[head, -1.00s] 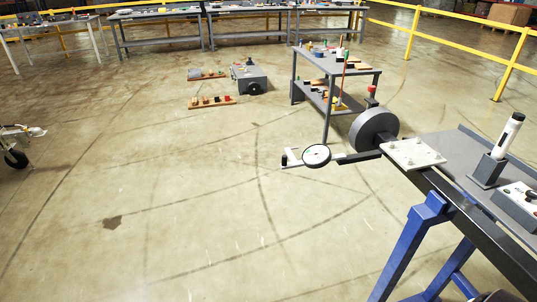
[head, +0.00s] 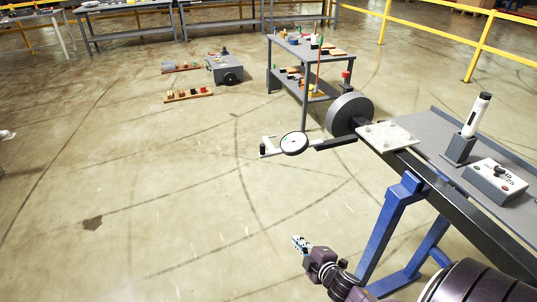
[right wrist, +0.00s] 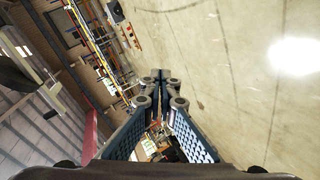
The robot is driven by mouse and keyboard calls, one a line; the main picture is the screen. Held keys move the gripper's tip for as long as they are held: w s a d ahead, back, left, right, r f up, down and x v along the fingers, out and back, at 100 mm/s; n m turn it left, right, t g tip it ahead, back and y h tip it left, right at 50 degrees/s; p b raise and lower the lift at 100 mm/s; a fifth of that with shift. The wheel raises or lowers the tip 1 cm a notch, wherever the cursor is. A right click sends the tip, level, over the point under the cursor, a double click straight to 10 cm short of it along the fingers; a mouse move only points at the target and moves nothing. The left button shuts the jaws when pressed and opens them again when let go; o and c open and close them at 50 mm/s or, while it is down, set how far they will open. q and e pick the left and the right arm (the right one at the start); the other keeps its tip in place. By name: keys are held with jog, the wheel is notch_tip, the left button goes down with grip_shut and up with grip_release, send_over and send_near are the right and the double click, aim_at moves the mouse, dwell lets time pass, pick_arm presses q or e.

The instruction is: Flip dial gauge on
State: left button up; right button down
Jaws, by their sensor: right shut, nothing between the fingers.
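A round white disc with a dark rim (head: 294,143), which looks like a dial gauge, sits on a thin arm beyond the left end of the workbench. A grey box with a white top and a dark knob (head: 495,180) stands on the bench; its lettering is too small to read surely. I cannot tell from the frames whether either is on. My right gripper (head: 299,242) is low in the head view, left of the blue bench legs and apart from both. It is shut and empty, its fingertips meeting in the right wrist view (right wrist: 161,77). My left gripper is not in view.
The bench (head: 436,140) carries a white plate (head: 388,136) and a white-and-black cylinder in a holder (head: 474,120). A dark wheel (head: 350,114) is at its end. A grey cart (head: 300,80) stands behind. Open floor lies to the left.

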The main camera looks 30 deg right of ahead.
aim_at(264, 149)
jog(key=w+r+n+t, duration=0.2)
jog(key=w+r+n, duration=0.1)
jog(key=r, duration=0.9)
jog(key=w+r+n+t+y, duration=0.1)
jog(key=w+r+n+t, duration=0.2)
jog(key=r, duration=0.9)
jog(key=shift+d, duration=0.1)
jog(key=w, duration=0.4)
jog(key=w+b, duration=0.1)
jog(key=w, duration=0.4)
jog(key=w+d+b, duration=0.1)
jog(key=w, duration=0.3)
jog(key=shift+w+f, duration=0.1)
jog(key=shift+w, duration=0.4)
jog(key=shift+w+h, duration=0.1)
jog(key=shift+h, duration=0.2)
